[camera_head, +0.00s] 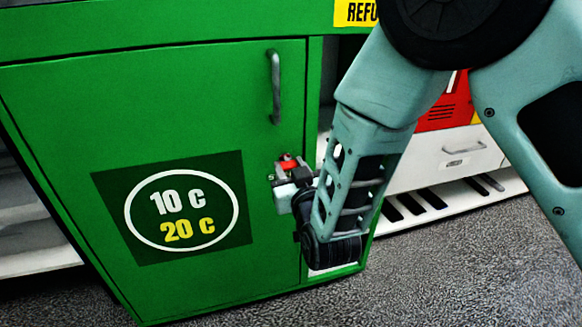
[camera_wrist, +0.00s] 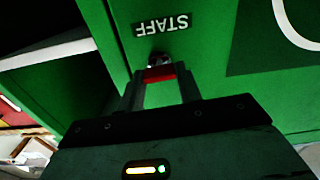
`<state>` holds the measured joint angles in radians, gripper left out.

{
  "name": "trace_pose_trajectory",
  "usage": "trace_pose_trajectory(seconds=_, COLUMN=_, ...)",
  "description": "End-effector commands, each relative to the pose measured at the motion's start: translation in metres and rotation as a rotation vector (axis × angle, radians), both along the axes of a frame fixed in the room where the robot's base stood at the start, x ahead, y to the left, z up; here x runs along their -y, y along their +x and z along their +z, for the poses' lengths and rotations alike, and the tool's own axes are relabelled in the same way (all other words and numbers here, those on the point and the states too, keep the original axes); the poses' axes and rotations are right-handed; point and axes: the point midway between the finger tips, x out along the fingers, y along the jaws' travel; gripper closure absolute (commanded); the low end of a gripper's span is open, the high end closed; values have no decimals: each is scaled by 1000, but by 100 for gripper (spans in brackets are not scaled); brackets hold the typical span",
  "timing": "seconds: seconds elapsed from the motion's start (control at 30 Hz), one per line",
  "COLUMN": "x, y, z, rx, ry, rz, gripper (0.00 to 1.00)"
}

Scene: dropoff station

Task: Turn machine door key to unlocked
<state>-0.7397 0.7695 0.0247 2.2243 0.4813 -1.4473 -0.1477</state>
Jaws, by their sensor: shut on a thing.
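The green machine door (camera_head: 80,110) fills the left of the head view and is closed. It has a grey handle (camera_head: 275,86) and a dark sign reading 10 c, 20 c. A red key (camera_head: 288,163) sits at the lock on the door's right side, partly hidden by my gripper (camera_head: 285,178). In the wrist view the red key (camera_wrist: 158,74) lies between the fingertips of my gripper (camera_wrist: 158,82), which are shut on it. A round metal lock (camera_wrist: 159,60) shows just beyond it, below an upside-down STAFF label (camera_wrist: 162,24). The key's exact angle is hard to tell.
A yellow REFUND-like sign (camera_head: 356,12), cut off by my arm, is at the top. A white drawer unit (camera_head: 445,160) and a slotted white base (camera_head: 430,207) stand to the right. Grey speckled floor (camera_head: 450,270) is open in front.

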Motion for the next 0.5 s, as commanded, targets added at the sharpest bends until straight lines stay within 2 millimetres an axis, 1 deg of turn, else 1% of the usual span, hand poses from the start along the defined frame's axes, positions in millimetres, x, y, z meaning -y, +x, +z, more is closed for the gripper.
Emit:
trace_pose_trajectory(seconds=0.27, x=-1, y=0, z=2, rx=54, ry=-192, rz=0, gripper=88)
trace_pose_trajectory(seconds=0.5, x=-2, y=-1, z=2, rx=117, ry=-411, rz=2, gripper=88)
